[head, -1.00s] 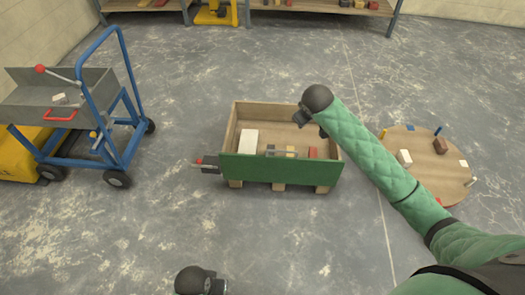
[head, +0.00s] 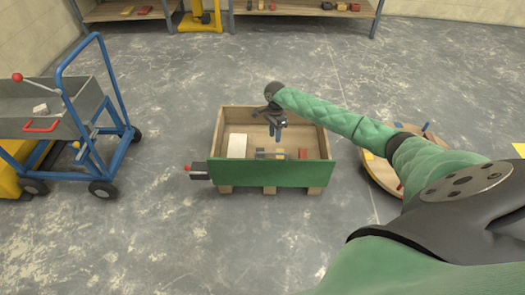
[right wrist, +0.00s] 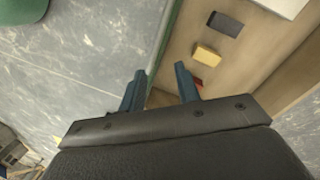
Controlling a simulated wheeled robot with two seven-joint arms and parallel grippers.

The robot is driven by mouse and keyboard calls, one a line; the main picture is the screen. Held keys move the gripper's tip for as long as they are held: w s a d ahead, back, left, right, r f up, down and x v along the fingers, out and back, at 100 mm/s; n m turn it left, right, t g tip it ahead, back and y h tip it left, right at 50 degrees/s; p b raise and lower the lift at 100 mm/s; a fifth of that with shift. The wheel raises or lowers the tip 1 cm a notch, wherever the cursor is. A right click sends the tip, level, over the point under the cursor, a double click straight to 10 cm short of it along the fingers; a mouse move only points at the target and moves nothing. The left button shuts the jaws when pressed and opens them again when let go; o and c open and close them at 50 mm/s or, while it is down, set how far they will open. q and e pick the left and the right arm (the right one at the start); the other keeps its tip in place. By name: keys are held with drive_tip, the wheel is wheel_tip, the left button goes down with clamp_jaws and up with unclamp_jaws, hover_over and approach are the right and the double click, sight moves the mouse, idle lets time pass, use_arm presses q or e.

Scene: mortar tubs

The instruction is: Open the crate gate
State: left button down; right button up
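The wooden crate (head: 222,130) stands on the floor in the middle of the head view. Its green gate (head: 270,174) is upright along the near side. A latch with a red knob (head: 188,168) sticks out at the gate's left end. My right gripper (head: 277,136) hangs over the crate, fingers pointing down. In the right wrist view its two fingers (right wrist: 160,80) are apart and empty. The gate's green edge (right wrist: 168,45) shows between them, with floor left and crate inside right; the height gap cannot be told. My left gripper is out of view.
Inside the crate lie a white block (head: 237,146), a yellow block (right wrist: 207,53) and others. A blue cart (head: 90,125) stands left, a round wooden board (head: 380,175) right, partly behind my arm. Shelves (head: 300,12) line the back. Floor before the gate is clear.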

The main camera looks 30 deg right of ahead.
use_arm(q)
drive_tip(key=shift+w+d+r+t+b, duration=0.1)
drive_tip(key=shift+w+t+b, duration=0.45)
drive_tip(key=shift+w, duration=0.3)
use_arm(e)
drive_tip(key=shift+s+a+f+m, duration=0.25)
drive_tip(key=shift+f+m, duration=0.8)
drive_tip(key=shift+f, duration=0.2)
drive_tip(key=shift+s+a+f+m, duration=0.2)
drive_tip(key=shift+s+f+m, duration=0.05)
drive_tip(key=shift+f+m, duration=0.95)
drive_tip(key=shift+s+a+f+m, duration=0.25)
drive_tip(key=shift+f+m, duration=0.7)
drive_tip(key=shift+f, duration=0.35)
drive_tip(key=shift+c, duration=0.4)
clamp_jaws()
